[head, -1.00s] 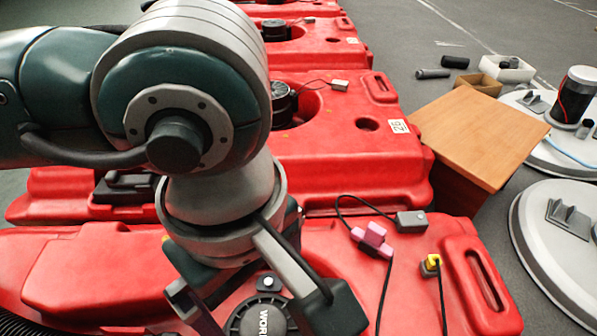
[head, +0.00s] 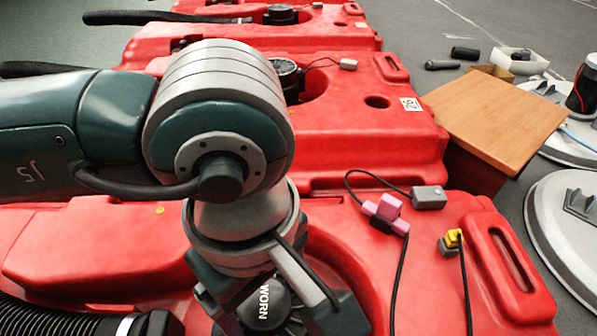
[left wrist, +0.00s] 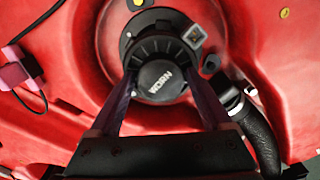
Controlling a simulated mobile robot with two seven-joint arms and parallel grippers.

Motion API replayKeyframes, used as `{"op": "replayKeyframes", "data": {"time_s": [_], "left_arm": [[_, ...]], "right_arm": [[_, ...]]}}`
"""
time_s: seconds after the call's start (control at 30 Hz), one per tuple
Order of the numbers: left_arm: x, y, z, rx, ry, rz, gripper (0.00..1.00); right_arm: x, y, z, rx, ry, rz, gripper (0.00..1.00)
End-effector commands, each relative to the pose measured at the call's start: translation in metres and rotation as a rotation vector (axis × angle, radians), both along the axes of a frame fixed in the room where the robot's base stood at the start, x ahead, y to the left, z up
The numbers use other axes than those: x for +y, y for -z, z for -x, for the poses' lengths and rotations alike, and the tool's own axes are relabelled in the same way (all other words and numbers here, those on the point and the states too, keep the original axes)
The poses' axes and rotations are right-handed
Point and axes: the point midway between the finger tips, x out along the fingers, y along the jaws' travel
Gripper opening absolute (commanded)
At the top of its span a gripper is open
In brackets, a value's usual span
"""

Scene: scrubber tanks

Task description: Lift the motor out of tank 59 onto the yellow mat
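A round black motor marked WORN (head: 268,305) sits in a round recess of the nearest red tank (head: 90,250). In the left wrist view the motor (left wrist: 162,75) fills the middle. My left gripper (left wrist: 160,88) points down at it with one finger on each side. Both fingers look close against the motor, but I cannot tell whether they touch it. In the head view my wrist partly hides the motor. No number is readable on the nearest tank, and no yellow mat is in view. My right gripper is not in view.
Pink (head: 384,212) and yellow (head: 454,238) cable plugs lie on the tank's right part. A black ribbed hose (head: 45,315) is at lower left; a hose elbow (left wrist: 250,120) is beside the motor. More red tanks stand behind; a wooden-topped box (head: 495,115) is at right.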

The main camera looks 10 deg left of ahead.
Motion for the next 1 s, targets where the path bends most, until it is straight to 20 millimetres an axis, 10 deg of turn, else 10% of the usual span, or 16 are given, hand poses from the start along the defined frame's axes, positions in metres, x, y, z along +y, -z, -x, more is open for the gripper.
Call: {"op": "replayKeyframes", "data": {"time_s": [0.7, 1.0], "left_arm": [[0.0001, -0.0004, -0.0003, 0.0, 0.0, 0.0, 0.0], [-0.0009, -0.0031, -0.0013, -0.004, 0.0, 0.003, 0.0]], "right_arm": [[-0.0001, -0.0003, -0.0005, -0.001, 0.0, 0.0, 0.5], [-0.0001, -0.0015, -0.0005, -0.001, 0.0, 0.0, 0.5]]}}
